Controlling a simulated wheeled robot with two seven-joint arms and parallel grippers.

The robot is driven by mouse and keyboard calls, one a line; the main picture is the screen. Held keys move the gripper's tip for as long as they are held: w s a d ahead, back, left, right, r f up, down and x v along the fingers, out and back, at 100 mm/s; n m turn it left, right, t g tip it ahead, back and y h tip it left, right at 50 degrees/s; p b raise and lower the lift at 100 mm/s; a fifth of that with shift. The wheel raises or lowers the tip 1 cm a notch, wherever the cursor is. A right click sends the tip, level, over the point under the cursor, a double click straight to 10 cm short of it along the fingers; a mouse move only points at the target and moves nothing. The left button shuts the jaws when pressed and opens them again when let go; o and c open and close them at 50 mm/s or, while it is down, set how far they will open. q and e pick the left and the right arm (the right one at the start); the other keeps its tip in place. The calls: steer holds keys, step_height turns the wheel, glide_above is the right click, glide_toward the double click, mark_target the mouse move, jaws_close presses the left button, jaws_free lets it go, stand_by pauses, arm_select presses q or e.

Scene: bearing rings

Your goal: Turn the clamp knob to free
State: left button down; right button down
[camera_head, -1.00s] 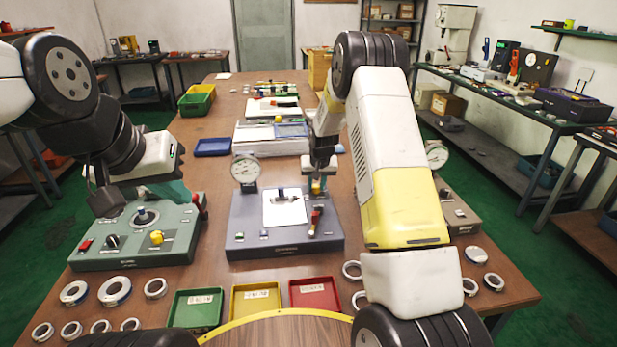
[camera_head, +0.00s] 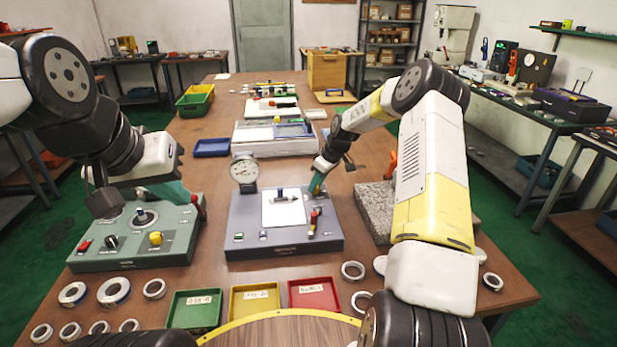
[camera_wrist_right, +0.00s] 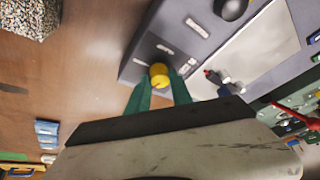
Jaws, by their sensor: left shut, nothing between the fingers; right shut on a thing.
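The clamp knob, a small yellow knob (camera_wrist_right: 159,75), stands near a corner of the grey fixture (camera_head: 262,235) in the middle of the table. It shows between the green fingers of my right gripper (camera_wrist_right: 161,82) in the right wrist view. That gripper (camera_head: 317,188) is shut on the knob, its wrist leaning in from the upper right in the head view, and mostly hides it there. My left gripper (camera_head: 185,196) is shut and empty above the right side of the green control box (camera_head: 130,262), near a red-handled lever.
A dial gauge (camera_head: 244,172) stands at the fixture's back left and a red lever (camera_head: 313,222) at its right. A granite block (camera_head: 372,212) lies right of it. Green, yellow and red trays (camera_head: 314,306) and several bearing rings (camera_head: 114,291) lie in front.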

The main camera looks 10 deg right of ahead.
steer(key=shift+n+g, duration=0.3)
steer(key=shift+n, duration=0.7)
steer(key=shift+f, duration=0.1)
steer(key=c, duration=1.1)
jaws_free()
steer(key=shift+c, duration=0.2)
steer(key=shift+d, duration=0.1)
steer(key=v, duration=0.8)
steer(key=shift+f, duration=0.1)
